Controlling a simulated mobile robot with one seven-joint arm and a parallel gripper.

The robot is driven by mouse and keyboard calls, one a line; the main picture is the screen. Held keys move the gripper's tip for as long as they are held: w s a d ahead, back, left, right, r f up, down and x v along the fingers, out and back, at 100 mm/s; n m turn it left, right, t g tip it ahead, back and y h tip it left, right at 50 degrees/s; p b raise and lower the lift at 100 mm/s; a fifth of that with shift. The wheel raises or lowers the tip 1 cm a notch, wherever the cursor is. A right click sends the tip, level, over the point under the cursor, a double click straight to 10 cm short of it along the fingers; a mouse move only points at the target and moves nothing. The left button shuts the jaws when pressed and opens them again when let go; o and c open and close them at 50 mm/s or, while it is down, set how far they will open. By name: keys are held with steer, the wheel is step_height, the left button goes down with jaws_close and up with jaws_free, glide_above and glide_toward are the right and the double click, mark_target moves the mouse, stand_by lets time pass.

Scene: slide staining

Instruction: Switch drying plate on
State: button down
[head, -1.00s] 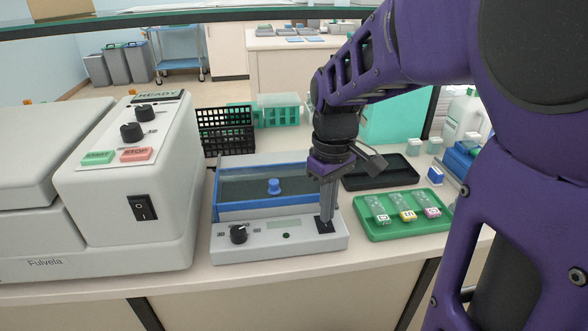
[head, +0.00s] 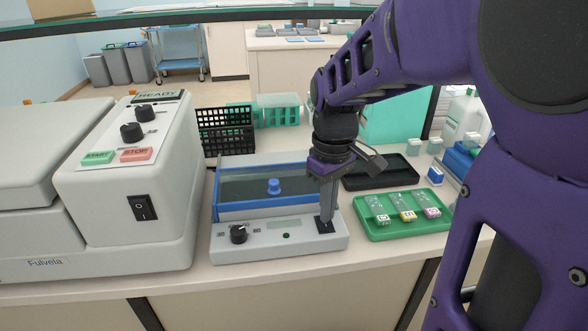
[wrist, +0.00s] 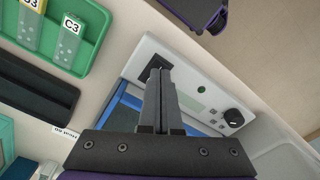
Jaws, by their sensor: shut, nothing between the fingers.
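The drying plate (head: 222,247) is a low grey unit with a blue-framed dark lid bearing a blue knob (head: 274,187). Its front panel has a black dial, a blank display (head: 284,225), a small dark green light (head: 286,236) and a black rocker switch (head: 334,227) at the right. My gripper (head: 326,221) is shut and empty, pointing down with its tips at the switch, partly covering it. In the wrist view the fingers (wrist: 158,75) reach over the switch (wrist: 150,68); I cannot tell whether they touch it.
A green tray (head: 375,236) with several labelled slides lies right of the plate, a black tray (head: 407,180) behind it. A large grey machine (head: 180,215) stands close on the left. A black rack (head: 226,130) stands behind.

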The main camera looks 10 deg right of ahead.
mark_target(326, 225)
steer(key=shift+f, duration=0.9)
stand_by(0.8)
steer(key=shift+r, duration=0.1)
step_height(326, 225, up, 7)
steer(key=p, duration=0.6)
